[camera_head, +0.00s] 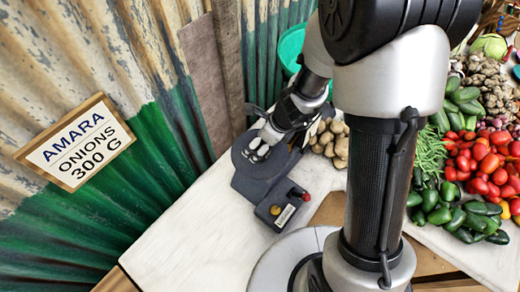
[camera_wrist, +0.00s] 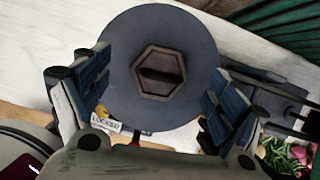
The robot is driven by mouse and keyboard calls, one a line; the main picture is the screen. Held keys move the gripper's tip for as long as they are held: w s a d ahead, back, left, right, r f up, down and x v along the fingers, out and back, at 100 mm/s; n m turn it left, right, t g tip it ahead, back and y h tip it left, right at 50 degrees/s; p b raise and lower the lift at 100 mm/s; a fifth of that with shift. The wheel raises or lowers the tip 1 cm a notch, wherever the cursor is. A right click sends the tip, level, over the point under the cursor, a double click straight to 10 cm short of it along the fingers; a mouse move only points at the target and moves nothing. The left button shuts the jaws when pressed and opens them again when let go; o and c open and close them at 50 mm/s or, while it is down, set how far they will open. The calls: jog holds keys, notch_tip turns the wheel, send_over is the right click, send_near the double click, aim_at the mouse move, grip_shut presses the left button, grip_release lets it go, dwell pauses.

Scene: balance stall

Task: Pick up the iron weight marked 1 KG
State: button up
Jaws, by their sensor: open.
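A dark hexagonal weight (camera_wrist: 160,73) with a recessed bar across its top sits near the middle of a round blue-grey pan (camera_wrist: 125,35) in the wrist view. No 1 KG mark is readable on it. My gripper (camera_wrist: 157,85) is open, with one finger on each side of the weight and visible gaps between. In the head view my gripper (camera_head: 262,146) is over the pan of the dark balance (camera_head: 262,188), and the weight cannot be made out there.
A sign (camera_head: 78,143) reads "AMARA ONIONS 300 G". Potatoes (camera_head: 332,142) lie close behind the balance; peppers and tomatoes (camera_head: 480,160) fill the right. The white counter (camera_head: 185,240) is clear at front left.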

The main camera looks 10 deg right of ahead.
jog(key=x, duration=0.1)
jog(key=b+x, duration=0.1)
jog(key=x, duration=0.2)
jog(key=shift+w+a+b, duration=0.25)
jog(key=shift+w+b, duration=0.05)
jog(key=shift+b, duration=0.05)
grip_shut()
dwell(0.8)
